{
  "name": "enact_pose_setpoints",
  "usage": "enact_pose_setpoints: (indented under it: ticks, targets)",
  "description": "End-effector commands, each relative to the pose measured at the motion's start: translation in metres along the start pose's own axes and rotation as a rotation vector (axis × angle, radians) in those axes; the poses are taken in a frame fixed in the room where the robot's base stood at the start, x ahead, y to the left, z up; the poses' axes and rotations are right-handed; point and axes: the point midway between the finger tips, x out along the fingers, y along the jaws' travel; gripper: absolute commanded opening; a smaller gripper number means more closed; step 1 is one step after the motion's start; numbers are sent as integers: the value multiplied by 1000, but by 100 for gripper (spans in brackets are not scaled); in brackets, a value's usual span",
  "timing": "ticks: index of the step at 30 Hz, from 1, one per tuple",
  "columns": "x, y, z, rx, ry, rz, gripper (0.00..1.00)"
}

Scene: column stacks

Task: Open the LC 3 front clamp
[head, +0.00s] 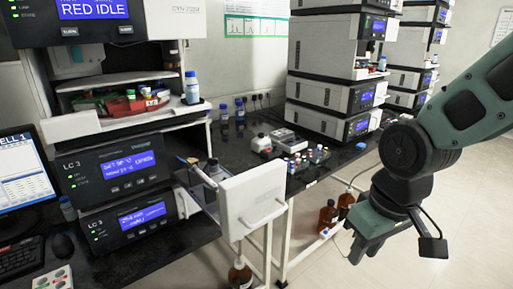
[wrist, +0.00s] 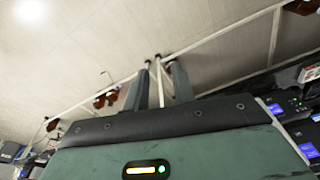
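The LC 3 stack stands at the left in the head view, with a labelled upper module (head: 118,172) and a lower module (head: 130,220), both with lit blue displays. A white front panel with a curved handle (head: 252,200) stands out from the right side of the stack, with a dark tray (head: 197,182) behind it. I cannot make out a clamp on the LC 3 unit. My gripper (head: 362,256) hangs at the right, well apart from the stack, fingers pointing down. In the wrist view its two fingers (wrist: 161,78) are apart with nothing between them.
A dark bench (head: 240,150) holds small vials and bottles. Another instrument stack (head: 325,95) stands at the back. Brown bottles (head: 328,217) stand below the bench near my gripper. A monitor (head: 22,180) and keyboard are at far left. The floor in front is clear.

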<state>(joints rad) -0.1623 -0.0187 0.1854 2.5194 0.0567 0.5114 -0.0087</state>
Motion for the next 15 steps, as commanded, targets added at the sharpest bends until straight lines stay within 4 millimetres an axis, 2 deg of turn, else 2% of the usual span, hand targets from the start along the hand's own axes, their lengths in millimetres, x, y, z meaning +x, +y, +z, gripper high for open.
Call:
enact_pose_setpoints:
  ticks: [1, 5, 9, 11, 15]
  targets:
    - [-31, 10, -11, 31, 4, 4, 26]
    - [-64, 35, -36, 88, 7, 13, 26]
    - [-93, 56, -71, 119, -12, 8, 26]
    - [-102, 61, -95, 113, -33, -9, 26]
    - [-96, 48, -147, 51, -103, -91, 26]
